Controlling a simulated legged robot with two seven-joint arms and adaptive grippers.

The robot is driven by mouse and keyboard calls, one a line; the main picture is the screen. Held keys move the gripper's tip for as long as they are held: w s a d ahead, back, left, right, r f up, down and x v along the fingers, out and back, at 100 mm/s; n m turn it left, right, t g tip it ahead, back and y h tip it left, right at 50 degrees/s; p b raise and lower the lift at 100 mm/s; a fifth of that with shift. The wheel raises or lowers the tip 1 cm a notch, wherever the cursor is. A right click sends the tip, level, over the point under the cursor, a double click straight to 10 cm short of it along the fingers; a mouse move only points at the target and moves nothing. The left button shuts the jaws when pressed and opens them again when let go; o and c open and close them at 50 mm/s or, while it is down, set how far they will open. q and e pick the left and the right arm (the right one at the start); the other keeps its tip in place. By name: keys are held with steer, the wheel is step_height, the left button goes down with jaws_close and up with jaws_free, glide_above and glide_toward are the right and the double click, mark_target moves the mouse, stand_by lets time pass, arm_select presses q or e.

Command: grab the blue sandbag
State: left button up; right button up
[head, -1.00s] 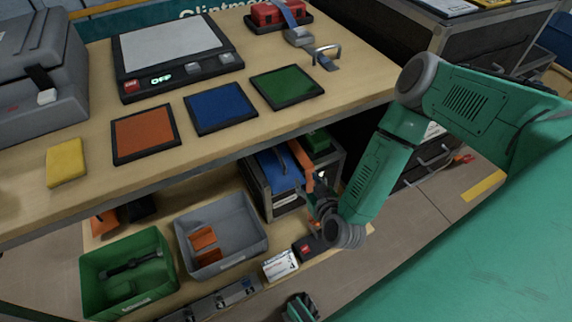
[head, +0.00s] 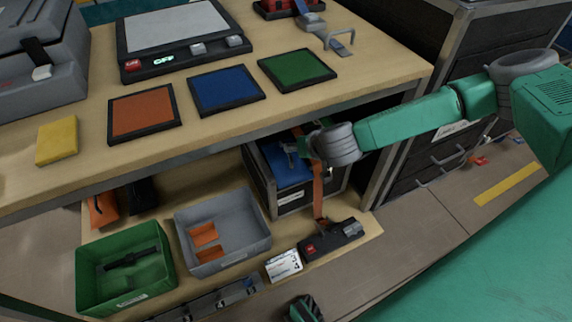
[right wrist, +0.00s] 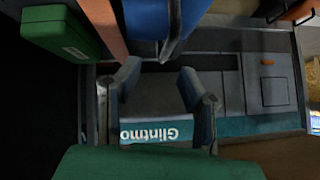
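The blue sandbag (head: 290,173) lies in a dark, metal-edged crate (head: 294,199) on the shelf under the tabletop. An orange strap (head: 318,192) hangs beside it. My right gripper (head: 300,150) is at the crate's top, just below the table edge, and hides part of the bag. In the right wrist view, its two fingers (right wrist: 160,92) are apart with nothing between their tips. The blue sandbag (right wrist: 150,18) shows beyond them at the top, with a raised blue strip near the gap. I cannot tell whether a finger touches it.
The tabletop edge (head: 225,147) runs close above my right gripper. A grey bin (head: 222,262) and a green bin (head: 125,300) stand left on the shelf. A green case (right wrist: 60,32) sits beside the orange strap. Open floor (head: 430,230) lies right of the shelf.

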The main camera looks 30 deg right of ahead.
mark_target(286, 157)
steer(key=w+f+b, duration=0.1)
steer(key=f, duration=0.1)
steer(key=w+a+f+b, duration=0.1)
steer(key=w+f+b, duration=0.1)
steer(key=shift+f, duration=0.1)
steer(key=shift+w+f, duration=0.2)
steer(key=shift+w, duration=0.2)
steer(key=shift+r, duration=0.1)
jaws_close()
steer(key=shift+r, duration=0.1)
